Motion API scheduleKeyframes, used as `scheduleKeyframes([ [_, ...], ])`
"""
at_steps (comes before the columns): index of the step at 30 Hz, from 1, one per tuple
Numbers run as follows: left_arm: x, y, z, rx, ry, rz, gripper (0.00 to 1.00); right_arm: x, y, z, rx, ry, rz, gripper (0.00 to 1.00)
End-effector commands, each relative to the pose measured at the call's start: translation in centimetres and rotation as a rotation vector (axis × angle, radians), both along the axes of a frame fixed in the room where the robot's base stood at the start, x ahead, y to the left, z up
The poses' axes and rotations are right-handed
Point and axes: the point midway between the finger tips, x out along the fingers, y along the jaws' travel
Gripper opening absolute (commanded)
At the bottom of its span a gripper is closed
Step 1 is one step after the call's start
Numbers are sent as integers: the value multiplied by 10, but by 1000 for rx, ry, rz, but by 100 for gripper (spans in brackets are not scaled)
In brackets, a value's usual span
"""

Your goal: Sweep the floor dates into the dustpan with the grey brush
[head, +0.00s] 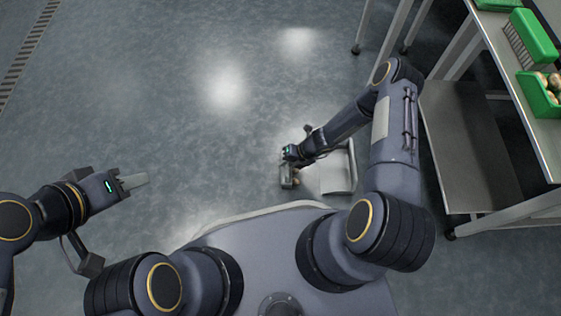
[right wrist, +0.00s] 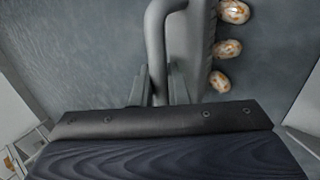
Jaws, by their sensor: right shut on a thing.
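The grey brush (right wrist: 192,45) is held by its handle in my right gripper (right wrist: 156,85), whose two fingers close on the bar. Three mottled brown-and-cream dates (right wrist: 227,49) lie on the floor in a row along the right side of the brush head, close to it. In the head view, my right gripper (head: 288,160) is low over the floor with the brush below it. The pale grey dustpan (head: 338,172) lies on the floor just right of it, partly hidden by my right arm. My left gripper (head: 137,181) is at the left, away from these things; its finger gap is unclear.
A metal table (head: 545,130) with a lower shelf (head: 470,150) stands at the right. Green crates (head: 533,38) sit on it, one holding dates. Table legs and casters are near the right arm. The floor at the upper left is clear.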

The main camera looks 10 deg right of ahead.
Motion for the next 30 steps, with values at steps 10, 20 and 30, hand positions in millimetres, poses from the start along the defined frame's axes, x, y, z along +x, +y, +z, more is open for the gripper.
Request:
scheduleKeyframes([
  [10,0,0,3,0,0,0,36,-6,-26,0,0,0,-1,0],
  [20,0,0,4,0,0,0,36,-12,-50,0,0,0,-1,0],
  [30,0,0,5,0,0,0,36,-18,-75,0,0,0,-1,0],
])
